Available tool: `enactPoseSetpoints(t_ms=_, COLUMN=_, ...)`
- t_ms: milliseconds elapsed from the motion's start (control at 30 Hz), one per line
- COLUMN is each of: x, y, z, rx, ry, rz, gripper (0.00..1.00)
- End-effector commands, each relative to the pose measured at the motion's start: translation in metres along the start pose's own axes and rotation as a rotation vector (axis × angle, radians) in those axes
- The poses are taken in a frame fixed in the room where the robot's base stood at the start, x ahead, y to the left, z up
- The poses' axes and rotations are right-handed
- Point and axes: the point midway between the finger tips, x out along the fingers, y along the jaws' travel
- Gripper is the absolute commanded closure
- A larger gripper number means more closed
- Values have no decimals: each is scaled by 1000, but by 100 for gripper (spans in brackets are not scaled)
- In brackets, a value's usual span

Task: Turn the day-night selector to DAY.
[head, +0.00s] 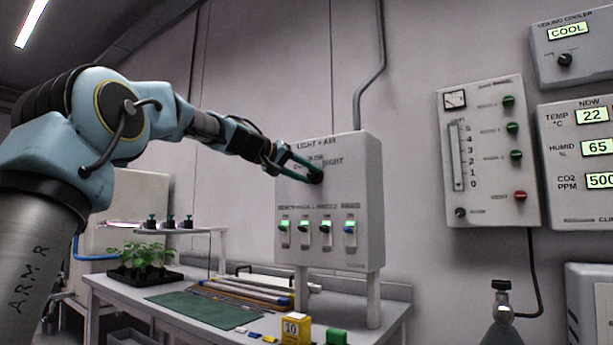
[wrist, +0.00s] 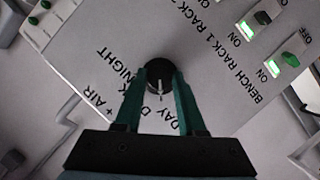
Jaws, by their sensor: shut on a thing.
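The day-night selector (head: 316,174) is a round black knob on the upper part of the pale grey light and air panel (head: 350,215). In the wrist view the same knob (wrist: 159,69) carries a white pointer mark directed down the picture, roughly between the partly hidden middle label and the DAY label (wrist: 179,119). The NIGHT label (wrist: 120,68) is to the left of the knob. My gripper (wrist: 160,84) has its two green fingers shut on the knob, one on each side. In the head view my gripper (head: 303,165) reaches it from the left.
Below the selector sits a row of several switches (head: 304,229) with green and blue parts. A bench (head: 160,312) below bears plants, a green mat and small blocks. More control panels (head: 490,150) hang on the wall to the right.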

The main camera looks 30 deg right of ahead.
Motion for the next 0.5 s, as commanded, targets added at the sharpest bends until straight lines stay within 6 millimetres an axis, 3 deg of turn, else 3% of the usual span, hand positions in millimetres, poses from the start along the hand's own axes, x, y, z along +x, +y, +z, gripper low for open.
enactPoseSetpoints(t_ms=400, x=0, y=0, z=-1, rx=-8, ry=4, rz=3, gripper=100)
enactPoseSetpoints(t_ms=433, x=0, y=0, z=-1, rx=-8, ry=4, rz=3, gripper=60)
enactPoseSetpoints(t_ms=500, x=0, y=0, z=-1, rx=-7, ry=4, rz=2, gripper=52)
